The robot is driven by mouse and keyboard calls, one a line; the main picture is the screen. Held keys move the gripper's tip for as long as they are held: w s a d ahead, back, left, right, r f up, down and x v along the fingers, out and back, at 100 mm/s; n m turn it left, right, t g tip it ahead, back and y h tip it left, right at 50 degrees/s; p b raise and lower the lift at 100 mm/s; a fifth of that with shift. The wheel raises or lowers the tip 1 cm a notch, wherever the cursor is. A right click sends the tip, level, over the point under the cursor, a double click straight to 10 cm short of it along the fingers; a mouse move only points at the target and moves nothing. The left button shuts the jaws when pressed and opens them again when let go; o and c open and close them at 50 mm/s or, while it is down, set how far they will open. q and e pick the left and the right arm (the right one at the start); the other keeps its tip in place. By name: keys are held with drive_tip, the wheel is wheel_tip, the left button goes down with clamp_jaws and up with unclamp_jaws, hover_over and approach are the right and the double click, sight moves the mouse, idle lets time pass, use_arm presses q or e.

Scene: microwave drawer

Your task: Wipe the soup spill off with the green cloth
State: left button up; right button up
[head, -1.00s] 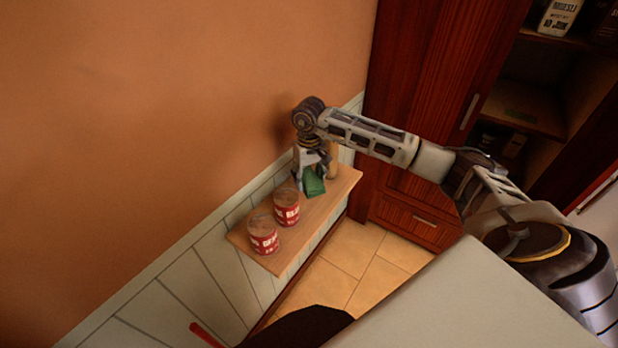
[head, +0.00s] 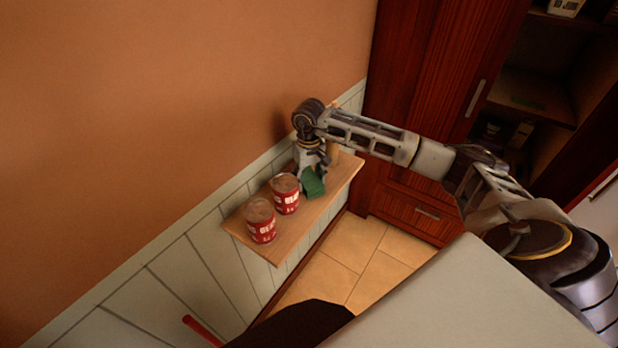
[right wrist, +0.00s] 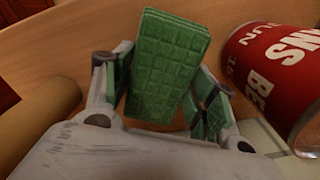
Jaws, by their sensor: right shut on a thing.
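My right gripper (head: 314,181) is low over the wooden wall shelf (head: 305,221), behind the two cans. It is shut on the green cloth (head: 314,184). In the right wrist view the cloth (right wrist: 167,65) is a folded, quilted green pad standing up between the fingers of the right gripper (right wrist: 165,100), with green also showing along both fingers. The wooden shelf (right wrist: 75,45) lies close beneath it. I cannot make out a soup spill in either view; the gripper and cloth cover part of the shelf. My left gripper is not in view.
Two red-labelled cans, a front one (head: 261,222) and a rear one (head: 285,194), stand on the shelf's near half. A can (right wrist: 280,75) is close right of the gripper in the wrist view. A tan cylinder (right wrist: 38,118) is close left. A dark wooden cabinet (head: 425,90) stands beyond.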

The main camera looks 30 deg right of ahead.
sight(309, 178)
drive_tip(key=o, duration=1.1)
drive_tip(key=shift+f, duration=0.15)
drive_tip(key=shift+r, duration=6)
